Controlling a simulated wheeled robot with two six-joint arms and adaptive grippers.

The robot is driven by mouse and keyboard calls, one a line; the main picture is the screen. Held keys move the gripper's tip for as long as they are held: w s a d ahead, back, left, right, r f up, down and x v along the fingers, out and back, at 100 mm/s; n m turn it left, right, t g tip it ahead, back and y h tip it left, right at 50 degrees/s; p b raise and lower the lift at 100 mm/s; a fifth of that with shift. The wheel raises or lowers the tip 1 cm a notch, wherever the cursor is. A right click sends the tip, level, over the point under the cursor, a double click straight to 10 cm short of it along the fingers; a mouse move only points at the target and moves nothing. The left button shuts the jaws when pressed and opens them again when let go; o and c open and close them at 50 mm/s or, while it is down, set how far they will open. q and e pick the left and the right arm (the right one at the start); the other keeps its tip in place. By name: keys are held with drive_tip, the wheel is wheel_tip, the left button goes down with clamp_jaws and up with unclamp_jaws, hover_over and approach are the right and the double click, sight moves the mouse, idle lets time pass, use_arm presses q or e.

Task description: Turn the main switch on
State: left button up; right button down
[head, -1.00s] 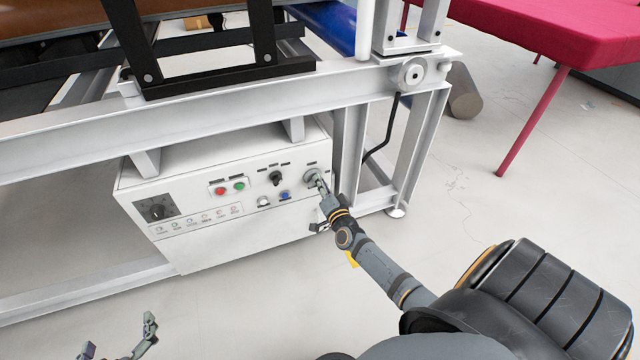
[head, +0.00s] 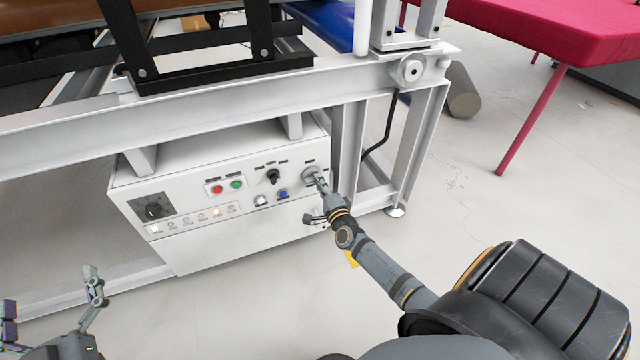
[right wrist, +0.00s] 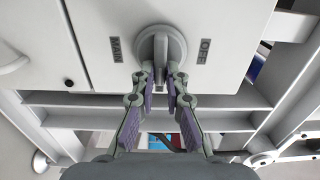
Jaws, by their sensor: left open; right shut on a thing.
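The main switch is a round grey knob with a raised grip bar (right wrist: 160,48); in the head view the knob (head: 310,173) sits at the right end of the white control box's (head: 230,245) front. In the right wrist view "MAIN" is printed left of it and "OFF" right of it, and the bar stands upright in the picture. My right gripper (right wrist: 160,74) is shut on the bar, one finger on each side. It also shows in the head view (head: 320,182), partly covering the knob. My left gripper (head: 50,296) is open and empty at the lower left.
The box also carries a red button (head: 216,189), a green button (head: 236,184), a black selector (head: 273,176), a blue button (head: 282,194) and a dial (head: 153,210). Indicator lamps (head: 216,212) glow below. A white frame (head: 230,97) runs above the box. The floor in front is clear.

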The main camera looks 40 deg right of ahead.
drive_tip(key=shift+f, duration=0.1)
idle(0.4)
drive_tip(key=c, duration=1.4)
unclamp_jaws()
drive_tip(key=v, duration=1.2)
drive_tip(key=shift+a, duration=0.1)
